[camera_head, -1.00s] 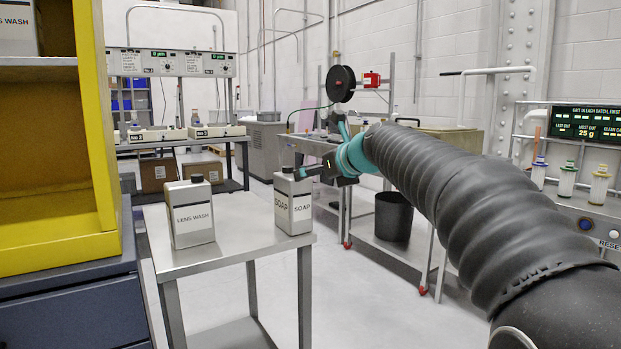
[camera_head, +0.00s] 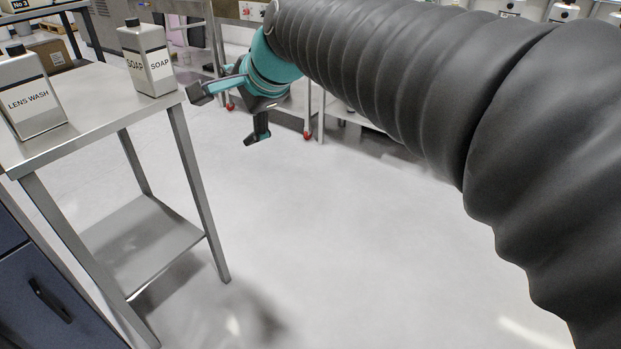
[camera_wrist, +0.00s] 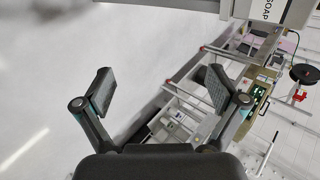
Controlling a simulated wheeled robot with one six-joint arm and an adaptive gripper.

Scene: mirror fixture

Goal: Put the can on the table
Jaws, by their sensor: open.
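A grey can labelled SOAP (camera_head: 147,62) with a black cap stands upright on the metal table (camera_head: 97,112), near its right corner. Part of its labelled side also shows at the top right of the wrist view (camera_wrist: 268,24). A similar can labelled LENS WASH (camera_head: 32,98) stands on the table to its left. My gripper (camera_head: 229,115) is open and empty, to the right of the table and apart from the soap can. In the wrist view the two fingers (camera_wrist: 160,92) are spread wide with only floor and background between them.
The table has a lower shelf (camera_head: 150,245), which looks empty. A dark blue drawer cabinet (camera_head: 45,290) stands at lower left. Wheeled metal carts (camera_wrist: 185,105) stand behind my gripper. The floor (camera_head: 330,230) right of the table is clear.

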